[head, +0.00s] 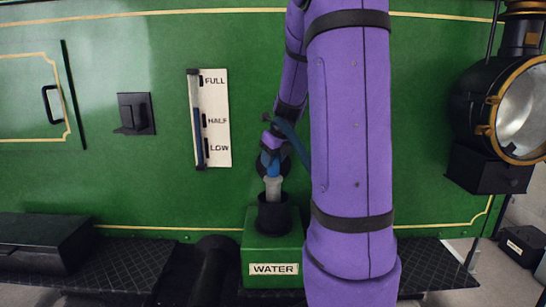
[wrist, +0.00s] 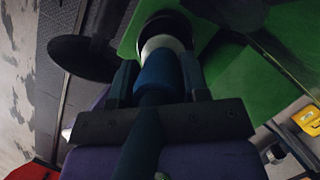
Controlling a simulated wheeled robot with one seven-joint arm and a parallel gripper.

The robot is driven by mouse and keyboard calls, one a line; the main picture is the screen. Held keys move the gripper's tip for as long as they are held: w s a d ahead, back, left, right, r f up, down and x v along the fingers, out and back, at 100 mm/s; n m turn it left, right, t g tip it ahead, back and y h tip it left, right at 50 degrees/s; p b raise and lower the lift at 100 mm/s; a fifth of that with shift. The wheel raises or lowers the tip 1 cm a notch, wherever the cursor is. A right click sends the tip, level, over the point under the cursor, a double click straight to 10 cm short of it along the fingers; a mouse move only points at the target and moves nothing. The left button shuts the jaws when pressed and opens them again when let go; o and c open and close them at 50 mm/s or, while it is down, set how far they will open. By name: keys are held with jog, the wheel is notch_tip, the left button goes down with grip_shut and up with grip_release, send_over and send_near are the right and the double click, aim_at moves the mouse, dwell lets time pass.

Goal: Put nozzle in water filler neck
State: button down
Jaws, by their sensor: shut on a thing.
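My gripper (head: 271,158) is shut on the nozzle, which has a blue body and a pale grey front end (head: 273,187). The nozzle points down, nearly upright, at the black water filler neck (head: 273,215) on top of the green box labelled WATER (head: 258,254). In the head view its pale end overlaps the mouth of the neck. The wrist view shows my gripper (wrist: 158,66) with one finger on each side of the blue nozzle body (wrist: 157,73), and the pale part lined up with the dark neck (wrist: 174,22). The tip is hidden, so its depth cannot be told.
A level gauge (head: 215,118) marked FULL, HALF and LOW is on the green wall. A round lamp (head: 503,108) stands at the right. A black box (head: 42,243) lies on the left running board. A dark hose trails from the nozzle (wrist: 142,140).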

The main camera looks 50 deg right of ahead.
aim_at(273, 170)
jog(key=shift+f, duration=2)
jog(key=c, duration=0.5)
grip_release()
jog(key=v, duration=1.1)
jog(key=shift+w, duration=0.1)
